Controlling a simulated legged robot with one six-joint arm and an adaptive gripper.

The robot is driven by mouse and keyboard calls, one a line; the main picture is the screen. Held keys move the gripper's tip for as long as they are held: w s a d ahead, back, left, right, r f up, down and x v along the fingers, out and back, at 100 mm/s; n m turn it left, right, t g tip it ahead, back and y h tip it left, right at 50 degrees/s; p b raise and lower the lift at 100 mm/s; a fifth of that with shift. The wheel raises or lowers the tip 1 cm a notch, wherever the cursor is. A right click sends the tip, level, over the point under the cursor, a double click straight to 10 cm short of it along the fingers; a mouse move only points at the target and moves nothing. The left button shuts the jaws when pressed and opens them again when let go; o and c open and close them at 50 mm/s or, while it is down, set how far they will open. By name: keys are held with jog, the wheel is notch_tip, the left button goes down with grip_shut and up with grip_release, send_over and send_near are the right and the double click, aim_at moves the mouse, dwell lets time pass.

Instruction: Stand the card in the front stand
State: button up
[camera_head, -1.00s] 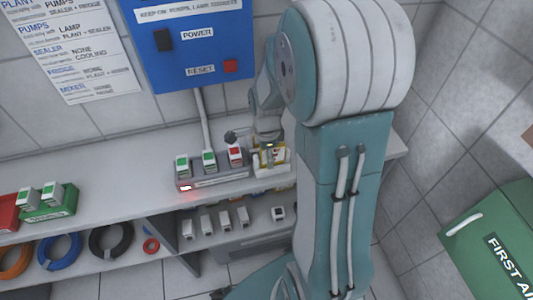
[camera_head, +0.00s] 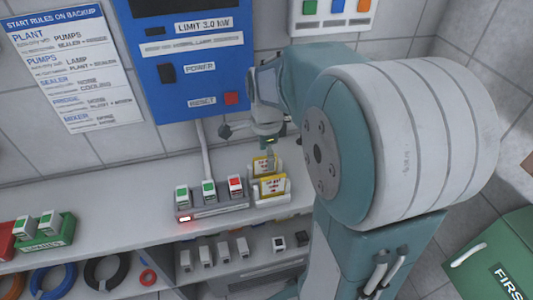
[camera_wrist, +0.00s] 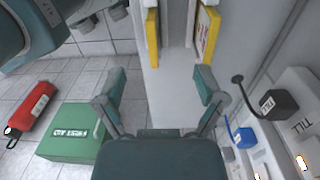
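Two yellow-edged cards show on the white shelf. The front card (camera_head: 271,188) is upright in the white front stand (camera_head: 272,197). The other card (camera_head: 262,165) is upright behind it, just below my gripper (camera_head: 268,143); its base is mostly hidden. In the wrist view, the front card (camera_wrist: 152,38) is at left and the rear card (camera_wrist: 208,35) at right, both beyond my fingertips. My gripper (camera_wrist: 160,85) is open with nothing between its fingers.
A grey switch block (camera_head: 212,208) with a red light stands left of the cards. The blue power panel (camera_head: 190,70) is on the wall behind. A green first-aid box (camera_head: 490,255) is at lower right.

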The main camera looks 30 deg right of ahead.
jog(key=s+a+r+n+t, duration=0.5)
jog(key=s+a+r+n, duration=0.3)
jog(key=n, duration=1.3)
jog(key=s+a, duration=0.3)
jog(key=s, duration=0.2)
jog(key=shift+r+t, duration=0.15)
jog(key=shift+t, duration=0.25)
jog(key=c, duration=0.4)
jog(key=shift+d, duration=0.1)
jog(key=shift+c, duration=0.2)
